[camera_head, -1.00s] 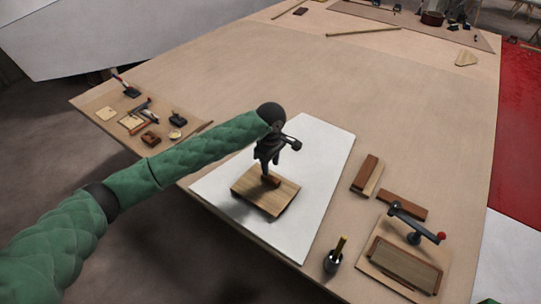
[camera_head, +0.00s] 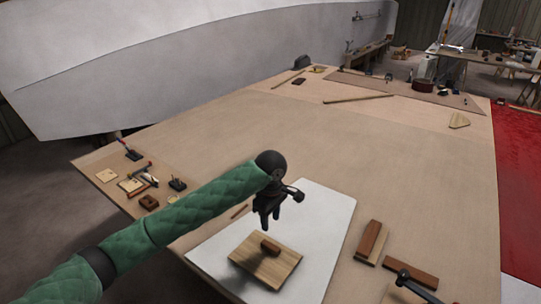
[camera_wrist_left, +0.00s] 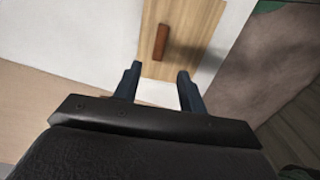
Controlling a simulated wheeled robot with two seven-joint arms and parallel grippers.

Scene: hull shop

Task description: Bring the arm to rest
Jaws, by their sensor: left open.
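My left arm comes in from the left in a green quilted sleeve. Its black gripper (camera_head: 268,218) hangs above the white sheet, just behind a wooden board with a brown block. In the left wrist view the two dark fingers of the left gripper (camera_wrist_left: 157,85) stand apart with nothing between them. The wooden board (camera_head: 283,264) lies on the white sheet (camera_head: 328,215), and the brown block (camera_head: 270,247) is on the board. In the left wrist view the block (camera_wrist_left: 162,42) shows beyond the fingertips, apart from them. My right gripper is not in view.
Small tools and a brown block (camera_head: 149,202) lie at the left edge. The middle of the large table (camera_head: 340,140) is clear. A pale hull (camera_head: 180,60) rises behind.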

